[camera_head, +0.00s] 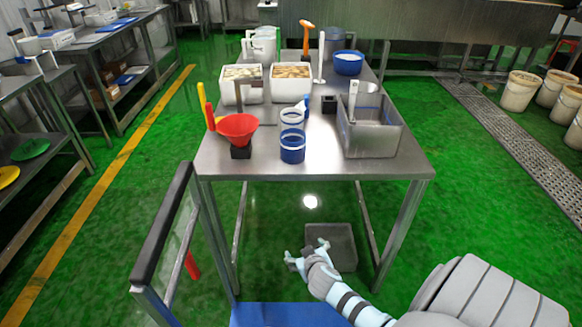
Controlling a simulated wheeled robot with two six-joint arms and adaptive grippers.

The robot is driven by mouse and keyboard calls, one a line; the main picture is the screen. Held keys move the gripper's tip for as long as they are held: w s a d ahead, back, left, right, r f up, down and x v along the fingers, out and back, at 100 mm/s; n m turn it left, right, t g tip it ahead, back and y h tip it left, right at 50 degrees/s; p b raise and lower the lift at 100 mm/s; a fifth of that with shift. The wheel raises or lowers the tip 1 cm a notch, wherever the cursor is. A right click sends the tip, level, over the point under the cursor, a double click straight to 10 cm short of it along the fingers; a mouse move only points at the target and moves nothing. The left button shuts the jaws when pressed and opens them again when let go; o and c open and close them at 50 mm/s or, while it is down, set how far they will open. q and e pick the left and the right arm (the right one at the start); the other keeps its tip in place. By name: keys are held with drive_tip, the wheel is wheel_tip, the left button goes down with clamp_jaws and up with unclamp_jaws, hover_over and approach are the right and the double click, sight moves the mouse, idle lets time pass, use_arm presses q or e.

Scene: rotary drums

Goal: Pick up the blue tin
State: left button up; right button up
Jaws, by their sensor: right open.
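A blue tin (292,151) with a pale band near its top stands upright near the front edge of the steel table (325,166). A white container with blue trim (291,119) is right behind it. My right gripper (297,258) is open and empty. It is low in front of the table, below the tabletop, and apart from the tin. My left gripper is out of view.
Left of the tin, a red funnel (237,128) sits on a dark stand. To the right is a steel basin (375,138). Two white tubs (242,92) stand behind. A dark-topped rail (163,225) is at the left front. The tabletop between tin and basin is clear.

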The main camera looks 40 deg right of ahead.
drive_tip(key=w+d+r+m+t+h+b, duration=0.25)
drive_tip(key=w+r, duration=0.35)
drive_tip(key=r, duration=0.3)
drive_tip(key=m+t+h+b, duration=0.2)
drive_tip(key=m+t+h, duration=0.1)
drive_tip(key=t, duration=0.1)
approach(292, 138)
drive_tip(key=shift+n+g, duration=0.25)
drive_tip(key=shift+g, duration=0.1)
drive_tip(key=b+x, duration=0.1)
drive_tip(key=x, duration=0.2)
drive_tip(key=b+x, duration=0.1)
drive_tip(key=x, duration=0.2)
drive_tip(key=shift+w+r+b, duration=0.15)
drive_tip(key=shift+r+b, duration=0.1)
drive_tip(key=shift+b, duration=0.1)
drive_tip(key=shift+w, duration=0.15)
drive_tip(key=shift+y, duration=0.35)
drive_tip(key=shift+c, duration=0.8)
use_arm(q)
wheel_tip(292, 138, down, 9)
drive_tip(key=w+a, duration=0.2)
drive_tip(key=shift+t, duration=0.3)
use_arm(e)
drive_tip(key=c, duration=1.2)
